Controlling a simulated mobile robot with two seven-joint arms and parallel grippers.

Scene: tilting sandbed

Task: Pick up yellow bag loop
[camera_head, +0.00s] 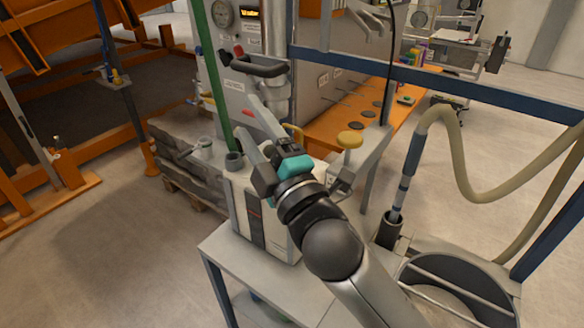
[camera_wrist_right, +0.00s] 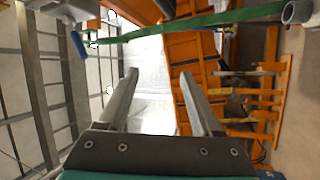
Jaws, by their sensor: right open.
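My right gripper (camera_head: 245,117) reaches up and to the left in the head view, over a white box-shaped unit. Its two fingers are apart; the right wrist view shows the open gap (camera_wrist_right: 158,76) between them with nothing held. A thin curved yellow piece (camera_head: 294,131) shows just right of the fingers, partly hidden; I cannot tell whether it is the yellow bag loop. No yellow loop is clear between the fingers in the wrist view. My left gripper is not in view.
A green upright strap or pole (camera_head: 212,75) stands close behind the gripper and crosses the top of the wrist view. A yellow round knob (camera_head: 349,139) stands right of my wrist. A blue frame bar (camera_head: 440,82), beige hose (camera_head: 455,150) and orange bench (camera_head: 335,122) lie right. Open floor is left.

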